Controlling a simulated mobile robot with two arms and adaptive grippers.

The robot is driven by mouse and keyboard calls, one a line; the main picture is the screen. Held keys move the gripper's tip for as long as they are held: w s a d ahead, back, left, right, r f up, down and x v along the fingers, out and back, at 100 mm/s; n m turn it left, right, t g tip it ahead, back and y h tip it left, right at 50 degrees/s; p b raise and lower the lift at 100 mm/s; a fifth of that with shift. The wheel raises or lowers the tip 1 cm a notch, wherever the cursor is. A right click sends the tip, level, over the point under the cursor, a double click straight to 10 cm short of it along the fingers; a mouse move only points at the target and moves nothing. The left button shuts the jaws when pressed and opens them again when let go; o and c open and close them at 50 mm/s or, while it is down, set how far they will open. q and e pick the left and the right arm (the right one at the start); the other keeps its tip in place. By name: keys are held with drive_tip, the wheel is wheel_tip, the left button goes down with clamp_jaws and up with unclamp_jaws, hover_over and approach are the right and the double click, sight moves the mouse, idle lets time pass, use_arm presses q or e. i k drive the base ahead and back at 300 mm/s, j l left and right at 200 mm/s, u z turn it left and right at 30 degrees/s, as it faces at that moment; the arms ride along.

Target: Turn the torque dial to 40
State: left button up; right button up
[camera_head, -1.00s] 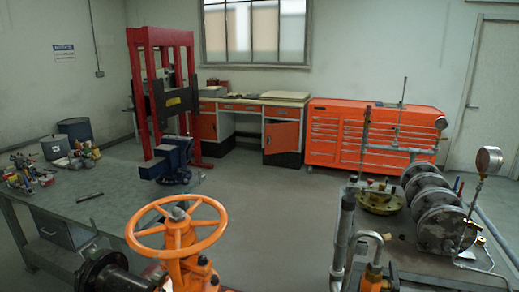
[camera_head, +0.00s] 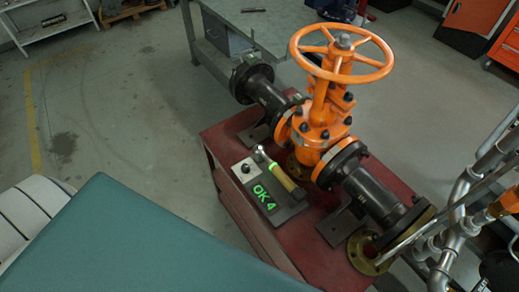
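A dark box with a green display reading "OK 4" (camera_head: 267,194) sits on the red cart top (camera_head: 226,137), left of the orange gate valve. A small dark round knob (camera_head: 246,168) is on a pale plate at the box's upper left; it may be the torque dial, and its setting is too small to read. A wrench (camera_head: 283,178) with a yellowish handle and a green band lies beside the display. The orange gate valve (camera_head: 318,131) has a large orange handwheel (camera_head: 380,67) on top. Neither gripper is in view.
Black flanged pipes (camera_head: 371,194) run from both sides of the valve. Grey pipework (camera_head: 468,190) stands at the right. A grey workbench (camera_head: 272,25) is behind. Open floor (camera_head: 110,120) lies left of the cart.

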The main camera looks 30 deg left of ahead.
sight(245, 167)
drive_tip(key=u, duration=0.7)
